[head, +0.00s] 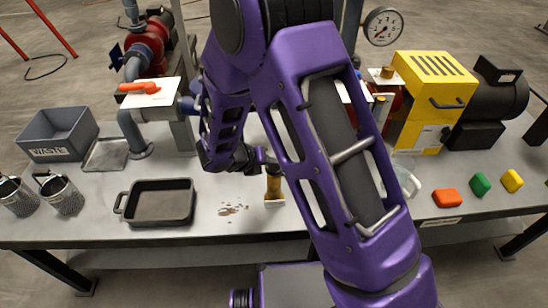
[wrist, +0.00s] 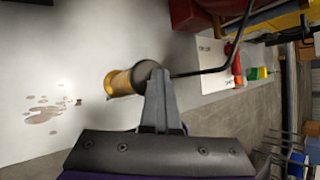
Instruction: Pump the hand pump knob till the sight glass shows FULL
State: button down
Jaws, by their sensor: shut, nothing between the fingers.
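My gripper (head: 262,156) is at the middle of the bench in the head view, at the top of a brass-coloured upright cylinder (head: 273,184), which looks like the hand pump. In the wrist view my gripper's fingers (wrist: 155,88) are shut with nothing between them. Their tips are at the end of the brass cylinder (wrist: 121,83), beside a rounded grey piece that may be the knob; I cannot tell whether they touch. A thin dark bent rod (wrist: 212,72) runs right from there. I cannot make out the sight glass or its level; my arm hides part of the bench.
A black tray (head: 160,202), brown spill flecks (head: 231,210) and a grey waste bin (head: 58,134) lie left. A pressure gauge (head: 383,26) and yellow machine (head: 430,95) stand behind right. Red (head: 447,197), green (head: 480,184) and yellow (head: 512,181) blocks lie right.

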jog(key=shift+r, duration=0.1)
jog(key=shift+r+p, duration=2.1)
jog(key=shift+r, duration=0.1)
jog(key=shift+r, duration=0.15)
notch_tip(320, 180, up, 5)
jog(key=p, duration=0.4)
dwell(0.7)
